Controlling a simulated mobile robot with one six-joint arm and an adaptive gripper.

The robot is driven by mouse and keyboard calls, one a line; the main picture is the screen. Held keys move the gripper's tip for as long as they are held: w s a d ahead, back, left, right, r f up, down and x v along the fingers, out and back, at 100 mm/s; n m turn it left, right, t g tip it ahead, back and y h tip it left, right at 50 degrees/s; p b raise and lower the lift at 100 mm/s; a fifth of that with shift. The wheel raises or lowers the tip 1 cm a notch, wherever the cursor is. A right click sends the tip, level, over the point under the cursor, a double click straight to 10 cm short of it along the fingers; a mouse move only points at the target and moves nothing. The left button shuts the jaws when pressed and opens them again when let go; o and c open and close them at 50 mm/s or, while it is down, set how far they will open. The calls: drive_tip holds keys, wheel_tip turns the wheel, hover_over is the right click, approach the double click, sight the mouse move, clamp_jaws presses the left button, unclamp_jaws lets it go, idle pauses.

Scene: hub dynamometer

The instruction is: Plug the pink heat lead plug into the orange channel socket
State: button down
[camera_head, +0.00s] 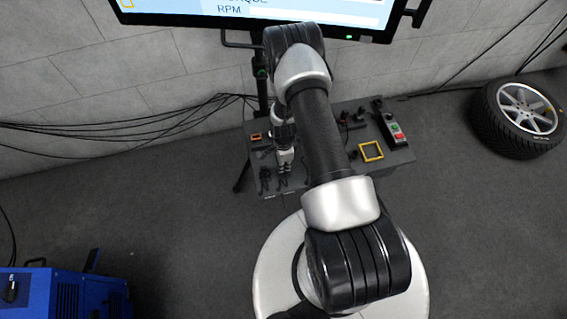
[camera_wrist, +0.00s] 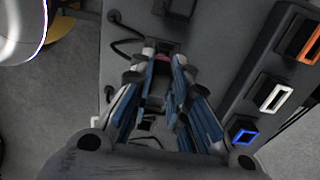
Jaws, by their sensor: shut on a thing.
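My gripper (camera_wrist: 163,72) points down over the grey bench top in the wrist view, its blue-padded fingers shut on the pink heat lead plug. The orange channel socket (camera_wrist: 310,44) is at the upper right on a raised grey block, well apart from my gripper. In the head view my gripper (camera_head: 285,160) is over the left part of the bench, and an orange-rimmed socket (camera_head: 256,137) shows to its upper left.
A white-rimmed socket (camera_wrist: 277,97) and a blue-rimmed socket (camera_wrist: 243,134) share the block. Dark plugs and cables lie on the bench (camera_head: 345,175). A yellow square frame (camera_head: 371,151) and a button box (camera_head: 393,130) are at right. A monitor (camera_head: 250,12) stands behind.

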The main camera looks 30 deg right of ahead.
drive_tip(key=shift+r+p, duration=2.25)
drive_tip(key=shift+r, duration=1.3)
drive_tip(key=w+d+b, duration=0.2)
drive_tip(key=w+b, duration=0.2)
drive_tip(key=w, duration=0.3)
drive_tip(key=shift+w+b, duration=0.25)
drive_tip(key=shift+b, duration=0.1)
drive_tip(key=shift+d, duration=0.1)
drive_tip(key=w+a, duration=0.2)
drive_tip(key=a, duration=0.5)
drive_tip(key=shift+a, duration=0.15)
drive_tip(key=shift+w, duration=0.1)
